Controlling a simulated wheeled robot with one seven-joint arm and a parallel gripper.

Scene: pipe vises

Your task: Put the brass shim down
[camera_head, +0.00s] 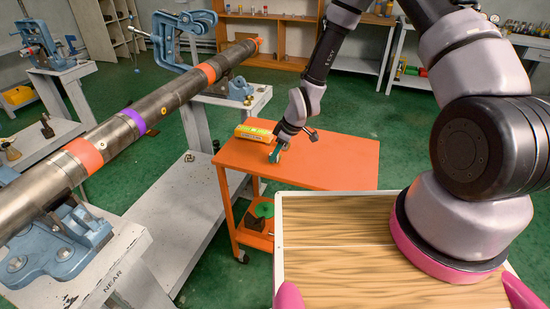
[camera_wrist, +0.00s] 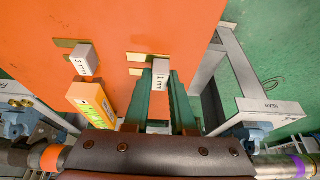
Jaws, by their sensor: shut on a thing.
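My gripper (camera_head: 277,153) points down over the orange cart top (camera_head: 340,160), its green fingertips close to the surface. In the wrist view, the fingers (camera_wrist: 160,98) are shut on a grey block marked "1 mm" (camera_wrist: 160,70). A brass strip (camera_wrist: 138,57) shows at the block's far left, with a second brass strip (camera_wrist: 136,72) just below it. I cannot tell whether the held shim touches the cart top. Another grey block marked "3 mm" (camera_wrist: 84,58), with brass beside it, is to the left. In the head view my fingers hide the held piece.
A yellow-orange box (camera_head: 254,133) stands on the cart's back left; it also shows in the wrist view (camera_wrist: 92,103). The cart's right side is clear. A long banded pipe (camera_head: 150,113) lies in blue vises on pale stands to the left. Shelves (camera_head: 270,35) stand behind.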

